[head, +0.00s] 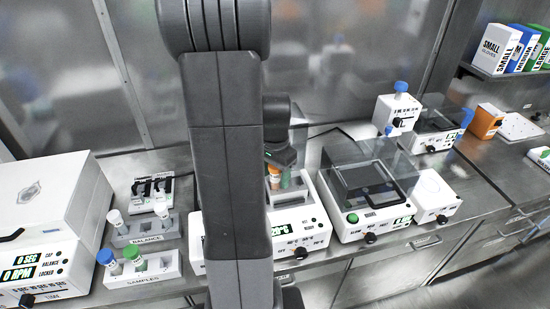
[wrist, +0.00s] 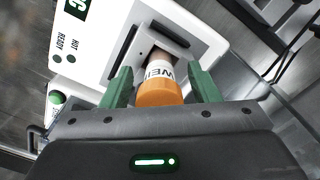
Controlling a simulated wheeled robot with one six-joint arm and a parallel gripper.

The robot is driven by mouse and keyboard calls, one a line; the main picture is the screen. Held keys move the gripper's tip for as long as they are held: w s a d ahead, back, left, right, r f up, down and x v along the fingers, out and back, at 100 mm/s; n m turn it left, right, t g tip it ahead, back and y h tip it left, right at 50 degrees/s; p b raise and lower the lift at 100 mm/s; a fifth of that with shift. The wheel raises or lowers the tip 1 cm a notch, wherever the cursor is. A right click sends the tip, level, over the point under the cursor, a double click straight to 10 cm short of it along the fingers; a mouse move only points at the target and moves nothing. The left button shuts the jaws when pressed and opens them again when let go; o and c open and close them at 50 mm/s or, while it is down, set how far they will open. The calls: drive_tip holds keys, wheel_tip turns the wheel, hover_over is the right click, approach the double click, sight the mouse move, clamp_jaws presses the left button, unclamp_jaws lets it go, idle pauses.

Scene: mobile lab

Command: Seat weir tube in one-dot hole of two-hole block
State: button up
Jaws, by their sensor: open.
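The weir tube (wrist: 158,94) has an orange cap and a white label showing the letters "WEI". It stands in a dark opening of a white instrument (wrist: 100,30) marked HOT and READY. My gripper (wrist: 161,82) is open, with one green finger on each side of the tube and a gap visible at each side. In the head view the orange cap (head: 274,171) shows just below my wrist, over the white heating instrument (head: 305,238). My arm hides part of that instrument. I cannot make out a two-hole block with dots in either view.
A BALANCE rack (head: 147,239) and a SAMPLES rack (head: 143,281) with capped tubes stand left of my arm. A large white centrifuge (head: 50,215) is far left. A clear-lidded shaker (head: 365,226) stands close on the right. The bench's front strip is narrow.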

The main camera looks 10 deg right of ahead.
wheel_tip(320, 180, up, 11)
drive_tip(key=shift+r, duration=0.2)
drive_tip(key=shift+f, duration=0.1)
wheel_tip(320, 180, down, 12)
drive_tip(key=shift+f, duration=0.1)
wheel_tip(320, 180, up, 2)
drive_tip(key=shift+r, duration=0.75)
drive_tip(key=shift+f, duration=0.1)
